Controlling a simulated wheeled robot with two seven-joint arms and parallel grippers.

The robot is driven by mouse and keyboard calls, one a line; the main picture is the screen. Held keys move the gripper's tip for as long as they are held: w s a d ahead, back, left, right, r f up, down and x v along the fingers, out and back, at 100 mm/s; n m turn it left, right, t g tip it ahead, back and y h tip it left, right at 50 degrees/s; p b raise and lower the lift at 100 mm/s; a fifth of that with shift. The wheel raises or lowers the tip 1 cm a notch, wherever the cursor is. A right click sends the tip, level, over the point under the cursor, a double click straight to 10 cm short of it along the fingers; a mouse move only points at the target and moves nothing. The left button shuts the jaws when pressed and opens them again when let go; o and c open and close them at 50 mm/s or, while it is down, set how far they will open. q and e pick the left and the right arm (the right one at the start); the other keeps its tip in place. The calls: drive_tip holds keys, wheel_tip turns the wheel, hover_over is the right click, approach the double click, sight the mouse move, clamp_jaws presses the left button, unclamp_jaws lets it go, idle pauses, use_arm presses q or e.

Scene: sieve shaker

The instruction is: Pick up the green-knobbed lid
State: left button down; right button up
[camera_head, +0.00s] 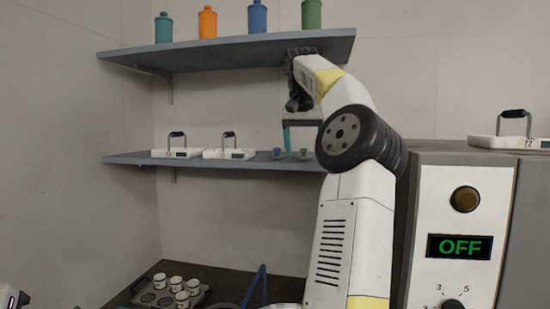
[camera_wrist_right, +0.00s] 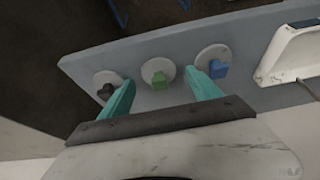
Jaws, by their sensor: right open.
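The green-knobbed lid (camera_wrist_right: 159,82) is a pale disc with a green block knob, lying on the grey lower shelf (camera_head: 135,159). It also shows in the head view (camera_head: 303,154), just right of my gripper. A blue-knobbed lid (camera_wrist_right: 217,69) and a black-knobbed lid (camera_wrist_right: 105,90) flank it in the wrist view. My right gripper (camera_wrist_right: 160,77) is open, its teal fingers on either side of the green-knobbed lid in the picture. No contact shows. In the head view the right gripper (camera_head: 287,149) points down over the shelf.
Two white scales (camera_head: 177,153) (camera_head: 228,153) with dark handles stand on the same shelf to the left. The upper shelf (camera_head: 220,53), with several bottles, is above my wrist. A machine reading OFF (camera_head: 460,246) stands at right. Several white cups (camera_head: 176,283) stand below.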

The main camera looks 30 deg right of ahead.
drive_tip(key=shift+f, duration=0.15)
drive_tip(key=c, duration=1.4)
drive_tip(key=shift+w, duration=0.1)
